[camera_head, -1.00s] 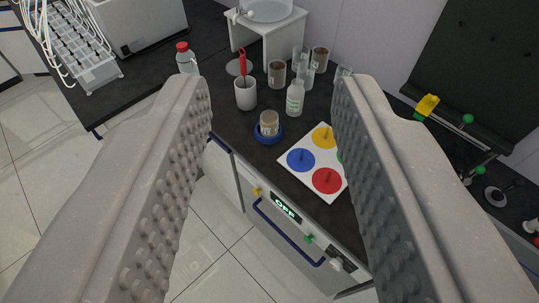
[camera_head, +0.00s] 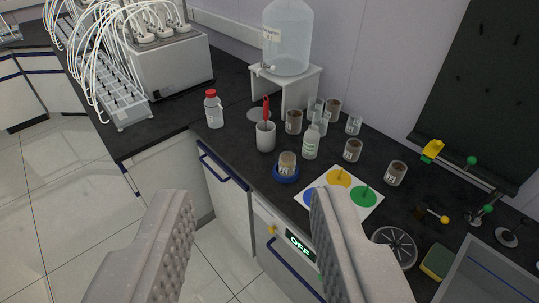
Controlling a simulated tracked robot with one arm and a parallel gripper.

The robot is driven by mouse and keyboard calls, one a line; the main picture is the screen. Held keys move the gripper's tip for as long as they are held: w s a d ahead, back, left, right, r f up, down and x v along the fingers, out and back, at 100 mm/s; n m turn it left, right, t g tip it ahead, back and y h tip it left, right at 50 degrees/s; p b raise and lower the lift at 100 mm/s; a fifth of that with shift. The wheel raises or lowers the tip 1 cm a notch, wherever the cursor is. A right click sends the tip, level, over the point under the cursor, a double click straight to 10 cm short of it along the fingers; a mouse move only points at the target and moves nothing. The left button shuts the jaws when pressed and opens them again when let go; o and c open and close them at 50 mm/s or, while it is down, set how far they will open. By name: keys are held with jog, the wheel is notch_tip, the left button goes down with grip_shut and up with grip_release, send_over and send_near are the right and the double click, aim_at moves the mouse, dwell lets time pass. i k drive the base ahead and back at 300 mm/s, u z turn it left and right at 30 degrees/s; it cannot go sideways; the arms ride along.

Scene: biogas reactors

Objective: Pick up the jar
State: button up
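Several small glass jars with brownish contents stand on the dark counter. One jar (camera_head: 287,162) sits in a blue round holder (camera_head: 286,178) near the counter's front edge. Others stand further back: a jar (camera_head: 294,122) behind the white cup, a jar (camera_head: 333,107) by the wall, a jar (camera_head: 352,151) in the middle and a labelled jar (camera_head: 396,174) to the right. My gripper (camera_head: 250,200) is open and empty, its two ridged fingers wide apart in the foreground, short of the counter and clear of every jar. The right finger hides part of the coloured board.
A white cup (camera_head: 265,137) with a red tool, a white bottle (camera_head: 311,143) and a red-capped bottle (camera_head: 213,110) stand near the jars. A white board (camera_head: 371,208) with coloured discs lies right of the blue holder. A water tank (camera_head: 287,40) stands on a white stand (camera_head: 310,76).

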aim_at(287, 164)
jog(key=u, duration=0.4)
jog(key=i, duration=1.3)
jog(key=u, duration=0.2)
